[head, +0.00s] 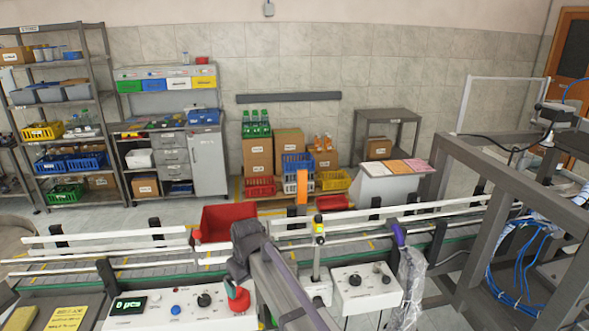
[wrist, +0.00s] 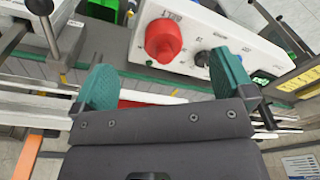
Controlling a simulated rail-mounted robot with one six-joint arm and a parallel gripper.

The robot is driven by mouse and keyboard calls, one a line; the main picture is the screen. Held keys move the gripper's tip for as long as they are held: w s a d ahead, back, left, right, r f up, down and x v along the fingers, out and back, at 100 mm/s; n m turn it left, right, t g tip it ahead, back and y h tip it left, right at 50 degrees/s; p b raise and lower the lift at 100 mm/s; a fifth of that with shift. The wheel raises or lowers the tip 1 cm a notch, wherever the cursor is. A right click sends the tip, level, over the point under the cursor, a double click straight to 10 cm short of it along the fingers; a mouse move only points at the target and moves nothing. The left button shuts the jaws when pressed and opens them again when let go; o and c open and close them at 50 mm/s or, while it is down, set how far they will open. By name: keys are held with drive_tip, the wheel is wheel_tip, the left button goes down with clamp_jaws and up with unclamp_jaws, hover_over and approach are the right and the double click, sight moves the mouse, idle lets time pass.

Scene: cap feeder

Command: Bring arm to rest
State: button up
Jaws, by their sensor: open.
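My gripper (wrist: 163,82) is open and empty in the wrist view, with its two green-padded fingers spread apart. Past the fingers is a white control box with a large red knob (wrist: 165,40) and a smaller dark knob. In the head view my dark grey arm end (head: 245,240) hangs over the near side of the conveyor, by the left control box (head: 185,312). The red knob (head: 239,301) shows just below it. The fingers are mostly hidden there, and I cannot tell whether they touch the box.
The conveyor (head: 130,262) with white rails runs across the front. A red bin (head: 228,215) stands behind my arm end. A second control box (head: 365,288) and a plastic-wrapped post (head: 411,285) are to the right. A grey metal frame (head: 480,170) fills the far right.

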drive_tip(key=s+d+f+m+b, duration=0.1)
drive_tip(key=s+d+m, duration=0.2)
drive_tip(key=d, duration=0.8)
drive_tip(key=s+d+f+m+b, duration=0.2)
drive_tip(key=s+d, duration=0.4)
drive_tip(key=d, duration=0.6)
drive_tip(key=s+d+f+m+h+b, duration=0.1)
drive_tip(key=s+d+m, duration=0.3)
drive_tip(key=d, duration=0.8)
drive_tip(key=shift+s+f+g+b, duration=0.3)
drive_tip(key=shift+s+f+b, duration=0.25)
drive_tip(key=shift+f, duration=0.15)
